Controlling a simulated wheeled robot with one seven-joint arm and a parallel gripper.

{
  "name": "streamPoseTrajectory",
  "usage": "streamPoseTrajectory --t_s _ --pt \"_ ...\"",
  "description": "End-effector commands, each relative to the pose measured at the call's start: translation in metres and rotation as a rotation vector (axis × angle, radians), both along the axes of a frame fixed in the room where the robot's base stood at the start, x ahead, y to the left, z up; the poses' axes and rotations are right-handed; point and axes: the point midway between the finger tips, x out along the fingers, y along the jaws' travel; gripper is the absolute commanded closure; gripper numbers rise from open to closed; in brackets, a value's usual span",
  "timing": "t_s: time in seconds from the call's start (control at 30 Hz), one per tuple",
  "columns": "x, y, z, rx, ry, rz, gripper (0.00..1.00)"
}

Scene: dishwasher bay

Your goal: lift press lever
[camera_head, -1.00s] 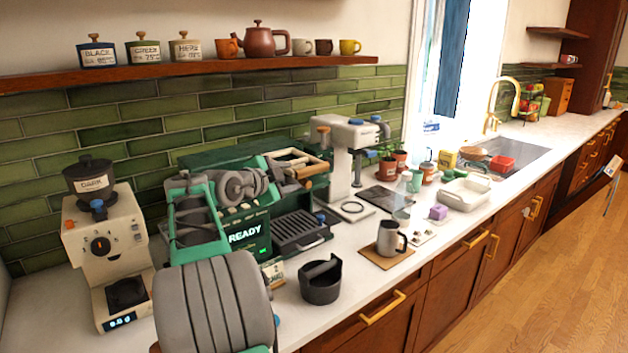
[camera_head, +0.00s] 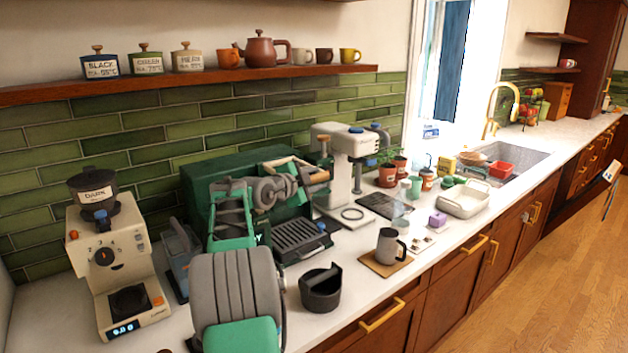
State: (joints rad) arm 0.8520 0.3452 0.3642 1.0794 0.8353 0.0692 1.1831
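A white upright machine (camera_head: 345,158) stands on the counter just right of the green coffee machine and looks like the press. A short brown-tipped part (camera_head: 323,138) sticks out at its upper left, and blue knobs show on top; I cannot tell surely which part is the lever. My green and grey arm reaches across the front of the green coffee machine (camera_head: 205,195). Its far end lies near a cream frame and brown handle-like bars (camera_head: 316,176), left of the white machine. My gripper's fingers cannot be made out clearly there, nor whether they touch anything.
A beige grinder (camera_head: 118,262) and a blue-grey device (camera_head: 180,262) stand at left. A black knock bin (camera_head: 320,291), a grey mug (camera_head: 389,248) and a white tray (camera_head: 464,200) stand along the front. A shelf (camera_head: 200,84) runs above.

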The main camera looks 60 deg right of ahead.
Motion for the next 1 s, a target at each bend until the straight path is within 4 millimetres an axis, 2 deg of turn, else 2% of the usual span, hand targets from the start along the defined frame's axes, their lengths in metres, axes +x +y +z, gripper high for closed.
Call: streamPoseTrajectory --t_s 0.07,0.43,1.0 --pt "-0.0001 0.0001 0.0001 0.000 0.000 0.000 0.70" --pt "-0.0001 0.0002 0.0002 0.000 0.000 0.000 1.00" --pt "0.0001 0.0002 0.0005 0.000 0.000 0.000 1.00"
